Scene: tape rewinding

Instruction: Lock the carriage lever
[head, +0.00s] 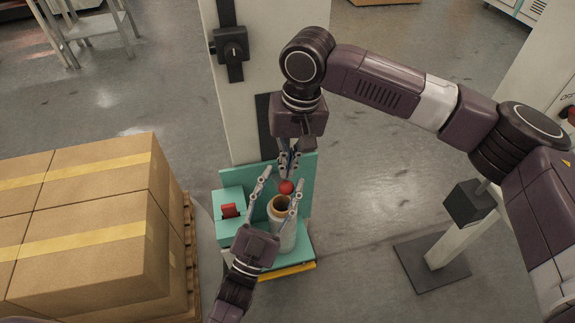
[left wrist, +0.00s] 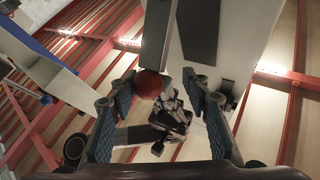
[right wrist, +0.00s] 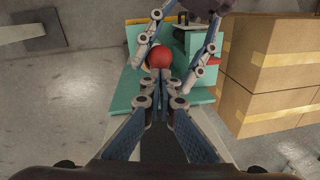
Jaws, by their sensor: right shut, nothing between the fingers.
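A red ball knob (head: 286,187), which looks like the lever's end, stands just above the upright tape roll (head: 284,236) on the teal machine (head: 308,170). It also shows in the left wrist view (left wrist: 149,83) and the right wrist view (right wrist: 160,57). My left gripper (head: 283,183) is open, its fingers spread on either side of the knob with visible gaps. My right gripper (head: 288,172) comes from above and is shut and empty, its fingertips close to the knob; I cannot tell whether they touch it. The lever's shaft is hidden.
A red switch (head: 229,210) sits on the teal box left of the roll. Stacked cardboard boxes (head: 95,225) on a pallet stand at left. A pale column (head: 232,110) rises behind the machine. Open floor (head: 365,200) lies to the right, before a post with a dark base (head: 432,262).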

